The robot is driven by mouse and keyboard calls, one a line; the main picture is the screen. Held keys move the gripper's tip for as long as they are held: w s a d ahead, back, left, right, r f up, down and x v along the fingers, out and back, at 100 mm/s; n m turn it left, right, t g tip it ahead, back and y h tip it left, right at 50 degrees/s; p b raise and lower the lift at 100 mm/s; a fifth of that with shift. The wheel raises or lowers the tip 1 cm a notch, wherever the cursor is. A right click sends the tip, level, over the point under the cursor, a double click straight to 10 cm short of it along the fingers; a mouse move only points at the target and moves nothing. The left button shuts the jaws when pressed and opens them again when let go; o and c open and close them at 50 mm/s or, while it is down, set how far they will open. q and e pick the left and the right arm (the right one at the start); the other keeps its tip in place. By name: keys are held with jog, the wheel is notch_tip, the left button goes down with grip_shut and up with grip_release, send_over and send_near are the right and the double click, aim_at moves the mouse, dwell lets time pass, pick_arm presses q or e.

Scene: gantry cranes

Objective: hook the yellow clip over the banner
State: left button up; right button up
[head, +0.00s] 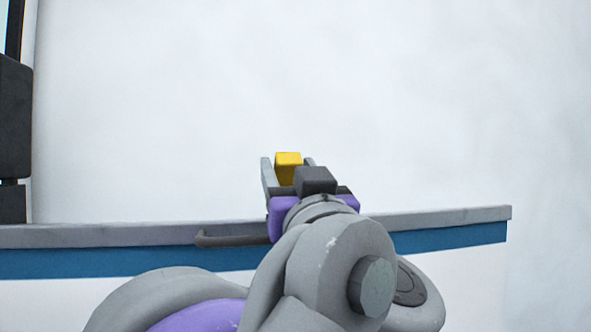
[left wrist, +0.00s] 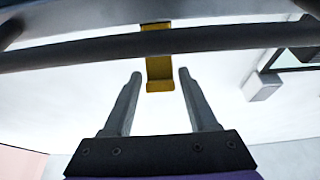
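The yellow clip (head: 288,160) shows in the head view just beyond my left gripper (head: 289,165), its lower part hidden by the gripper. In the left wrist view the clip (left wrist: 159,70) crosses behind a dark bar, with a strip of yellow above it, and its lower lip is near the fingertips. My left gripper (left wrist: 160,74) is open, with a gap on both sides of the clip. The banner is probably the white panel with a blue stripe (head: 110,263) and a grey top edge. Whether the clip hooks over that edge is unclear. My right gripper is out of view.
A dark bar or handle (head: 235,239) runs along the panel's front and shows as a long bar in the left wrist view (left wrist: 80,53). A dark post (head: 14,120) stands at the far left. The space above the panel looks clear.

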pick_arm(q)
grip_shut()
dwell(1.1)
